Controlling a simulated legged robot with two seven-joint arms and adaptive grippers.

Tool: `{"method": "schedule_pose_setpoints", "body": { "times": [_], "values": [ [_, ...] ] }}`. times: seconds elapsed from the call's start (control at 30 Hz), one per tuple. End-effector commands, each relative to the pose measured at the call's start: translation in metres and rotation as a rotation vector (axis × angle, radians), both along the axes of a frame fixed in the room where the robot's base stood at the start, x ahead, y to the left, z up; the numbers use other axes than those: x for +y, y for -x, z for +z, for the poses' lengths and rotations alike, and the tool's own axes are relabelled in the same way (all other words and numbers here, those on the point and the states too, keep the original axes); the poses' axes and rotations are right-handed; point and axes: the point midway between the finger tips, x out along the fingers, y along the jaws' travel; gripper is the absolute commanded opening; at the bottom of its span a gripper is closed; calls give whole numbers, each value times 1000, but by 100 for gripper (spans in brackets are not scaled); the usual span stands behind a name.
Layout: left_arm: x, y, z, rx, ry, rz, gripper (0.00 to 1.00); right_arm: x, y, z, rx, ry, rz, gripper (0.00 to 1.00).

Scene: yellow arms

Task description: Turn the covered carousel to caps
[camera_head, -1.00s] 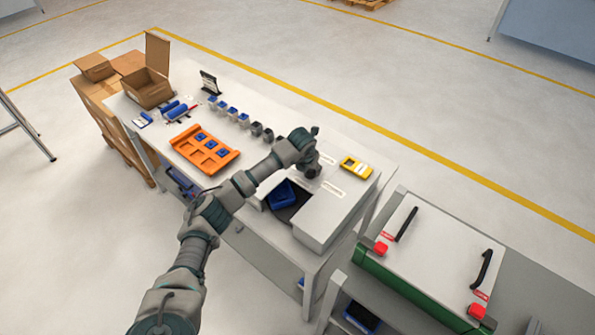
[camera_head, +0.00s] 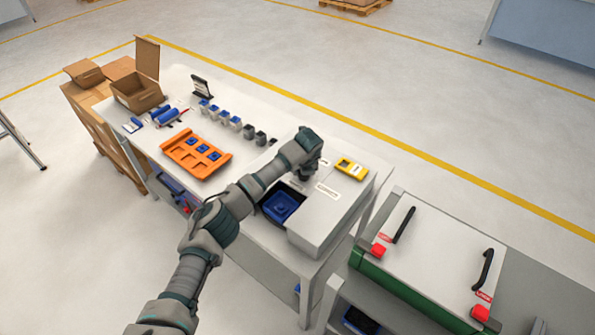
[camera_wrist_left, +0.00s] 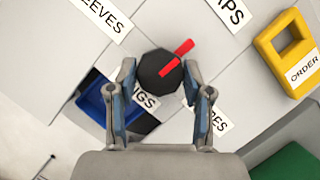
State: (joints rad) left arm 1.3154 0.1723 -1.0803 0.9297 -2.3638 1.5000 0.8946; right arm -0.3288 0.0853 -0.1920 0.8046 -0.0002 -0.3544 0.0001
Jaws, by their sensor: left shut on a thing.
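The covered carousel (camera_head: 322,222) is a light grey box at the right end of the table. A blue bin (camera_head: 279,207) shows in its front opening and also in the left wrist view (camera_wrist_left: 92,104). On top is a dark knob (camera_wrist_left: 156,74) with a red pointer (camera_wrist_left: 178,57), which points up and right in the wrist view, towards a label reading "APS" (camera_wrist_left: 228,10), cut off by the edge. My left gripper (camera_wrist_left: 158,82) is shut on the knob, one finger each side. Labels "SLEEVES" (camera_wrist_left: 102,12) and two partly hidden ones surround it. My right gripper is not in view.
An orange tray (camera_head: 196,154) with blue pieces, several small cups (camera_head: 228,118) and an open cardboard box (camera_head: 138,92) are further left. A green-sided unit with black handles (camera_head: 430,250) stands right.

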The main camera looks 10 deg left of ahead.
Motion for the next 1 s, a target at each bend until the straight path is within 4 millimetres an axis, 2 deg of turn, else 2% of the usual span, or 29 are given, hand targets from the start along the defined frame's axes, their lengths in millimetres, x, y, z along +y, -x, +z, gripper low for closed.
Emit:
{"method": "schedule_pose_setpoints", "body": {
  "times": [0.23,0.77,0.8,0.9,1.0],
  "values": [
    [-7,-5,5,-17,2,34,0,2,-8,1,-4,-1,-1,40],
    [-8,-5,6,-17,1,45,0,2,-10,2,-4,-1,-2,40],
    [-8,-5,6,-17,1,45,52,2,-10,2,-4,-1,-2,40],
    [-8,-5,5,-14,1,45,76,2,-9,2,-3,-1,-2,40],
    [-9,-3,4,-11,2,45,76,3,-9,2,-4,-1,-2,40]
  ]
}}
